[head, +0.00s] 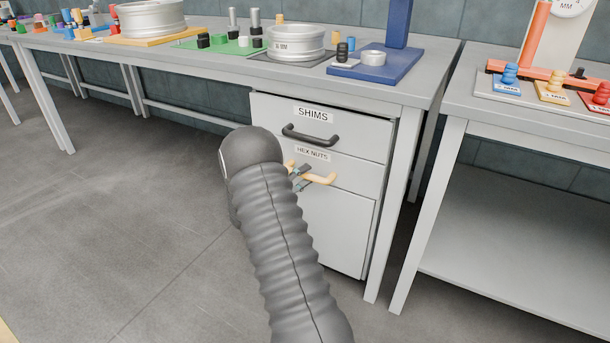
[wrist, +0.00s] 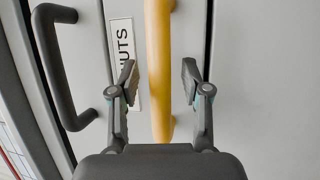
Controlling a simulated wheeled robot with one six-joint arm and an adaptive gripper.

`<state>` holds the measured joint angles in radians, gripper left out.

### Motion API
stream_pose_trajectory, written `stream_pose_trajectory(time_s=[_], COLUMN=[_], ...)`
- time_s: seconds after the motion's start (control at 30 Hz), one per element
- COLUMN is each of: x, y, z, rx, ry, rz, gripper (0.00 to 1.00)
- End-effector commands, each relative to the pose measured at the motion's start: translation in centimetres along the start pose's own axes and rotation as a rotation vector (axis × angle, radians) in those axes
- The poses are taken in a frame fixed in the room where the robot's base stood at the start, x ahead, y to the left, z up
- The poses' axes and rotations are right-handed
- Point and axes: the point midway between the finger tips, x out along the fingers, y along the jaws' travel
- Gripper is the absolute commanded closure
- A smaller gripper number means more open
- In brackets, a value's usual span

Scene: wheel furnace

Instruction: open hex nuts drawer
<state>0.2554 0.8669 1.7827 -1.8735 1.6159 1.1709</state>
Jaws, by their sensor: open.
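The hex nuts drawer (head: 350,177) is the middle front of the grey cabinet under the bench, labelled HEX NUTS (head: 312,154), and it looks closed. Its tan-yellow handle (head: 322,179) is partly hidden by my arm and gripper in the head view. In the wrist view the handle (wrist: 159,70) runs upright between the two fingers of my gripper (wrist: 159,82). The fingers are open, with a gap on each side of the handle. The label, reading NUTS (wrist: 124,60), is partly behind the left finger.
The SHIMS drawer above has a dark handle (head: 311,135), also seen at the left of the wrist view (wrist: 65,75). A larger plain cabinet front (head: 340,230) is below. Bench legs (head: 397,190) stand right of the cabinet. Open floor (head: 130,210) lies to the left.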

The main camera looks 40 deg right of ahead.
Motion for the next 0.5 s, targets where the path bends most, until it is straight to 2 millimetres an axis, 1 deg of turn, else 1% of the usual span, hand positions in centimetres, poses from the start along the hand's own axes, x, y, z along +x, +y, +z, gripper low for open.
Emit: stream_pose_trajectory(time_s=[0.1,0.37,0.4,0.47,0.5], x=[0.45,0.50,0.50,0.50,0.50], y=[0.00,-0.01,-0.01,-0.01,-0.01], z=[-0.01,-0.02,-0.02,-0.02,-0.02], rx=[0.000,0.000,0.000,0.000,0.000], ry=[0.001,0.001,0.001,0.001,0.001], rz=[0.000,0.000,0.000,0.000,0.000], gripper=[0.53,0.53,0.62,0.78,0.88])
